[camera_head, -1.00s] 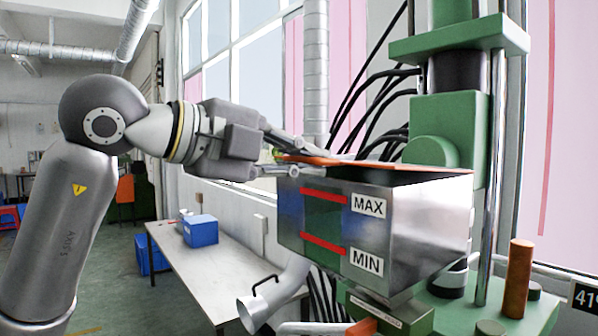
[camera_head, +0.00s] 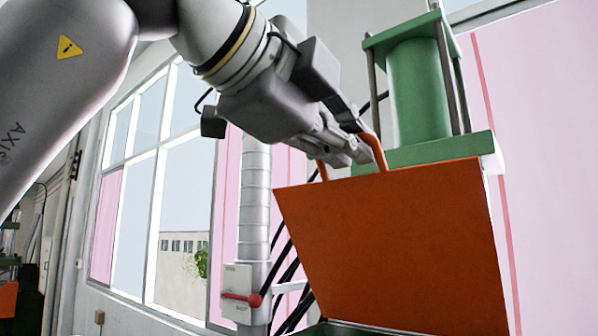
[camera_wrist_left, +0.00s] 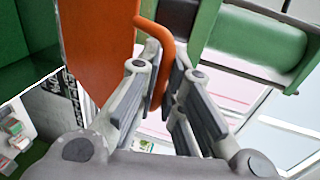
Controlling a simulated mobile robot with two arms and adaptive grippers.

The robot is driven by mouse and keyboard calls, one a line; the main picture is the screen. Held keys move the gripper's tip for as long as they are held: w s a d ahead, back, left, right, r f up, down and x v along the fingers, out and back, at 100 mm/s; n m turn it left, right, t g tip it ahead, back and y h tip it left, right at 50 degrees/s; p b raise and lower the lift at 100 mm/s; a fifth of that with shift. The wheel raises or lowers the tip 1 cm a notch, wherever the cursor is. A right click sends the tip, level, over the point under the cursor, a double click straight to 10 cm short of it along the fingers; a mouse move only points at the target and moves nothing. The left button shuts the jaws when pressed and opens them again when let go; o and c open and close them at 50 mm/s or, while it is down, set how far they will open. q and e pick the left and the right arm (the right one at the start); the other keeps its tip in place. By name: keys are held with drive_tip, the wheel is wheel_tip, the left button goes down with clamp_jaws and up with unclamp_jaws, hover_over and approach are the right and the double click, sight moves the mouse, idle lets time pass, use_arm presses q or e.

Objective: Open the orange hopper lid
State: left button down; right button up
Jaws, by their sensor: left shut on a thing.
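The orange hopper lid (camera_head: 395,245) stands raised and steep above the hopper in the head view, its broad face toward me. A bent orange handle (camera_head: 376,152) sticks up from its top edge. My left gripper (camera_head: 350,148) comes in from the upper left and is shut on this handle. In the left wrist view the orange handle (camera_wrist_left: 157,60) runs between the two fingers of my left gripper (camera_wrist_left: 165,85), and the lid (camera_wrist_left: 98,45) is to the left. Only a strip of the hopper's rim (camera_head: 350,328) shows at the bottom of the head view. My right gripper is not seen.
The green press (camera_head: 420,90) with its rods stands right behind the lid. A vertical metal duct (camera_head: 256,190), dark cables and a red-handled switch (camera_head: 240,297) are left of the lid. Windows (camera_head: 150,190) line the wall behind.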

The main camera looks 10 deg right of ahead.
use_arm(q)
drive_tip(key=w+d+r+p, duration=0.3)
drive_tip(key=w+d, duration=0.3)
drive_tip(key=d, duration=0.2)
drive_tip(key=shift+r+p, duration=0.4)
drive_tip(key=shift+p, duration=0.15)
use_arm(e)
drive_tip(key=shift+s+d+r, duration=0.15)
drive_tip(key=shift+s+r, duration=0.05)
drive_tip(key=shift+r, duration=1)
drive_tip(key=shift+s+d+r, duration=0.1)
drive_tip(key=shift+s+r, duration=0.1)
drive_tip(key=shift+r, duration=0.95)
use_arm(q)
drive_tip(key=shift+d, duration=0.1)
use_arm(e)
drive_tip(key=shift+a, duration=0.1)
use_arm(q)
drive_tip(key=c, duration=1.6)
unclamp_jaws()
drive_tip(key=shift+s+d, duration=0.1)
drive_tip(key=shift+o, duration=0.2)
drive_tip(key=shift+s, duration=0.1)
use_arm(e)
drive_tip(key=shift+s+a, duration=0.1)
use_arm(q)
drive_tip(key=v, duration=1.2)
